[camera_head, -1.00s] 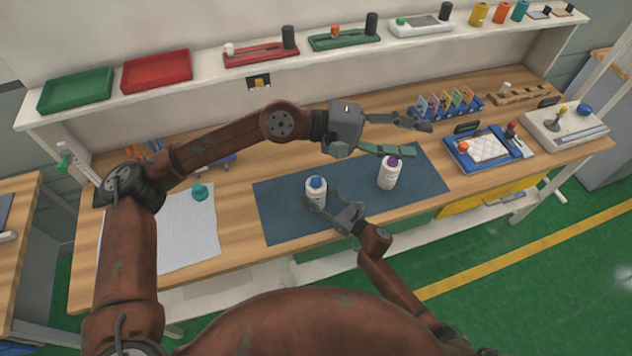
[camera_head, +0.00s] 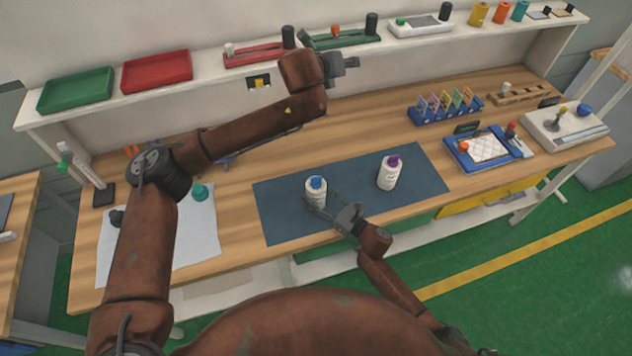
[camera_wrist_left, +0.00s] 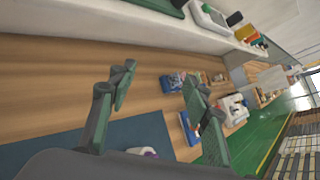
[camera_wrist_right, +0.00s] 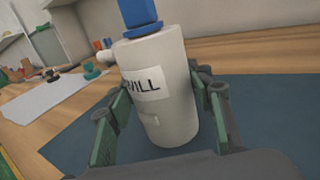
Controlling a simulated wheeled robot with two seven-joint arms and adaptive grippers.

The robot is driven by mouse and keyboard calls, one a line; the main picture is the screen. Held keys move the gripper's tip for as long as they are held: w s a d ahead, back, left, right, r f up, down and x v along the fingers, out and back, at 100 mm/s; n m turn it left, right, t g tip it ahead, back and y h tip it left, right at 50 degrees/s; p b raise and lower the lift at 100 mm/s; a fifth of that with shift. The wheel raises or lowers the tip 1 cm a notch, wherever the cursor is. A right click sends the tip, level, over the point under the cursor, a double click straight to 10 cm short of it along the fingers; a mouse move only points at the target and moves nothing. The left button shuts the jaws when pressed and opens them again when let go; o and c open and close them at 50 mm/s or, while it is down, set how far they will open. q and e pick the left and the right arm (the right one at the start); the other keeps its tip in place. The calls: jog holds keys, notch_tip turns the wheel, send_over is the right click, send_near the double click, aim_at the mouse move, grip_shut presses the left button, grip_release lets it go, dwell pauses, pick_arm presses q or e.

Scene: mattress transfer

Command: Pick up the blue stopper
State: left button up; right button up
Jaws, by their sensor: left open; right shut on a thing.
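The blue stopper (camera_head: 316,182) sits in the top of a white bottle (camera_head: 316,198) standing on the dark blue mat (camera_head: 275,222). In the right wrist view, the stopper (camera_wrist_right: 140,14) is cut by the top edge and the bottle (camera_wrist_right: 165,110) carries a partly legible label. My right gripper (camera_head: 318,206) is shut around the bottle's body, below the stopper. My left gripper (camera_head: 350,62) is raised near the shelf edge, away from the bottle. In the left wrist view its fingers (camera_wrist_left: 160,82) are spread with nothing between them.
A white bottle with a purple top (camera_head: 389,172) stands right of the held one. A teal item (camera_head: 200,193) lies on a white sheet (camera_head: 200,240) at left. Racks and a blue tray (camera_head: 462,162) stand at right. Trays line the shelf (camera_head: 205,80) behind.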

pick_arm(q)
jog(key=s+a+f+n+g+y, duration=0.2)
jog(key=s+f+g, duration=0.2)
jog(key=f, duration=0.5)
jog(key=n+g+y, duration=0.1)
jog(key=g+y, duration=0.3)
jog(key=g, duration=0.3)
send_over(316, 177)
jog(key=f, duration=1.3)
jog(key=shift+s+d+f, duration=0.1)
jog(key=shift+s+d, duration=0.05)
jog(key=shift+d, duration=0.05)
jog(key=shift+a+f, duration=0.2)
jog(key=shift+f, duration=3)
jog(key=shift+c, duration=0.5)
jog(key=c, duration=0.9)
